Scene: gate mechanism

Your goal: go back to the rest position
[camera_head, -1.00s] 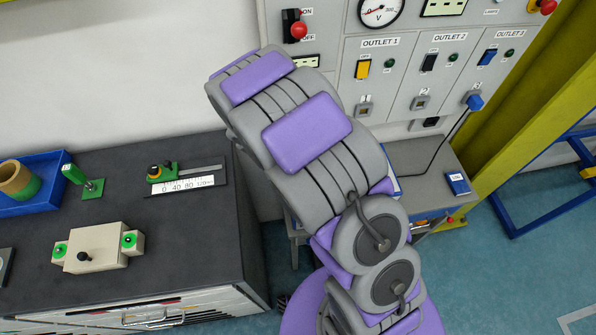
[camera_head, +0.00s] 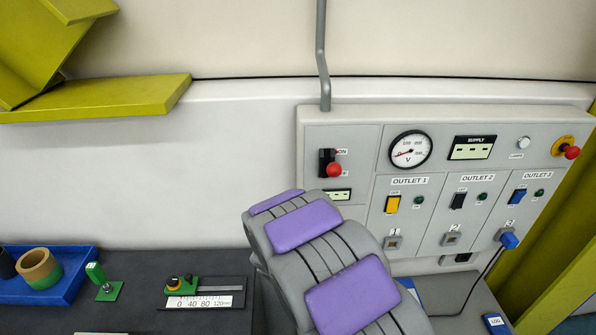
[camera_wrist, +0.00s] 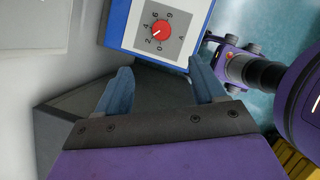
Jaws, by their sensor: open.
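My gripper (camera_wrist: 160,92) shows in the wrist view with its two blue fingers spread apart and nothing between them. Beyond the fingertips is a blue and white box with a red dial knob (camera_wrist: 162,28) on a numbered plate. I cannot tell whether the fingers are close to the box. In the head view, my grey and purple arm rises from the bottom middle, and my gripper is hidden there.
A grey panel (camera_head: 350,228) with a voltmeter (camera_head: 410,150), switches and outlets stands behind my arm. A blue plug (camera_head: 509,240) sits at outlet 3. A dark bench (camera_head: 130,305) at left holds a blue tray (camera_head: 75,285) and a slide gauge (camera_head: 205,300). A yellow-green shelf (camera_head: 110,102) juts out upper left.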

